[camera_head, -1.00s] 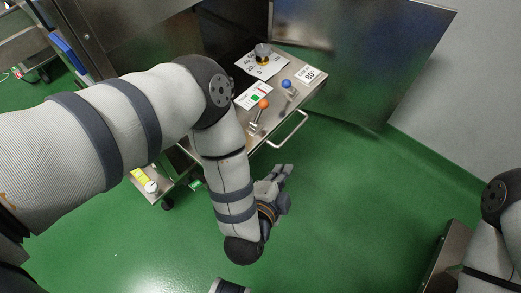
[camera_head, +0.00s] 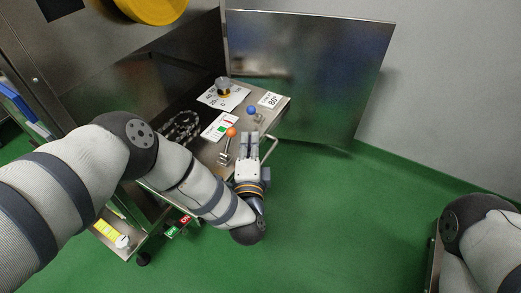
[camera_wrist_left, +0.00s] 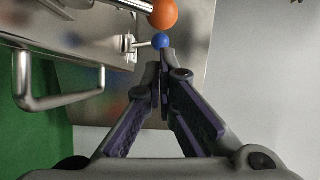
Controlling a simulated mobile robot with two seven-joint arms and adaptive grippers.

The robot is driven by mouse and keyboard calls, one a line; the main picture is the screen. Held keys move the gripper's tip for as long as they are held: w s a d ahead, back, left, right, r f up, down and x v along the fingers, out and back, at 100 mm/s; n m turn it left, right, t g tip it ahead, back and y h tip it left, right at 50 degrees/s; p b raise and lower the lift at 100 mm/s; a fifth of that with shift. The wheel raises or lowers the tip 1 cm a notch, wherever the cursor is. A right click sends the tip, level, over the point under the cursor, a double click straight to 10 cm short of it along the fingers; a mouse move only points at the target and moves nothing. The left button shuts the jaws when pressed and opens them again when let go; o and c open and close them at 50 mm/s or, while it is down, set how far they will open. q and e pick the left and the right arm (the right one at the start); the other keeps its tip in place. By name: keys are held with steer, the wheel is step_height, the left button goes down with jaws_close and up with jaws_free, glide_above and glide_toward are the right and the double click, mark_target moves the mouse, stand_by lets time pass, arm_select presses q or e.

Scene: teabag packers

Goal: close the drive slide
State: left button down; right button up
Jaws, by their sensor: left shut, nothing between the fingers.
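The drive slide (camera_head: 206,153) is a metal panel pulled out of the machine's cabinet. It carries an orange-knobbed lever (camera_head: 231,132), a blue-knobbed lever (camera_head: 252,110) and a grey-and-yellow dial (camera_head: 223,87). A bar handle (camera_head: 273,146) is on its front. My left gripper (camera_head: 249,137) is shut and empty, with its fingers at the slide's front edge, beside the handle. In the left wrist view, the fingertips (camera_wrist_left: 162,68) point toward the blue knob (camera_wrist_left: 160,41) and orange knob (camera_wrist_left: 163,14). The handle (camera_wrist_left: 60,102) is left of the fingers. Contact cannot be told. My right gripper is out of view.
An open metal door (camera_head: 315,70) stands behind and right of the slide. A chain (camera_head: 182,128) shows inside the cabinet behind the slide. A lower panel with a yellow label (camera_head: 107,229) sits low at left. Green floor (camera_head: 330,215) is clear to the right.

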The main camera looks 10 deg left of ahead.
arm_select(q)
steer(key=shift+a, duration=0.45)
glide_above(201, 139)
steer(key=w+a+b, duration=0.2)
steer(key=a, duration=0.3)
steer(key=w+a+b, duration=0.2)
steer(key=a, duration=0.4)
steer(key=w+a+b, duration=0.2)
steer(key=a, duration=0.3)
steer(key=shift+w+a+f, duration=0.1)
steer(key=shift+a+f, duration=0.05)
steer(key=shift+a, duration=0.25)
steer(key=shift+w+a+b, duration=0.25)
steer(key=shift+a+b, duration=0.05)
steer(key=shift+a, duration=0.25)
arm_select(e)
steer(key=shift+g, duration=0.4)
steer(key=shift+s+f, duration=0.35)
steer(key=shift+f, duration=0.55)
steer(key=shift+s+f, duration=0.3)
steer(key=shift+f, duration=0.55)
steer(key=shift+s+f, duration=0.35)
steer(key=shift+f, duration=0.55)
arm_select(q)
steer(key=shift+r, duration=0.2)
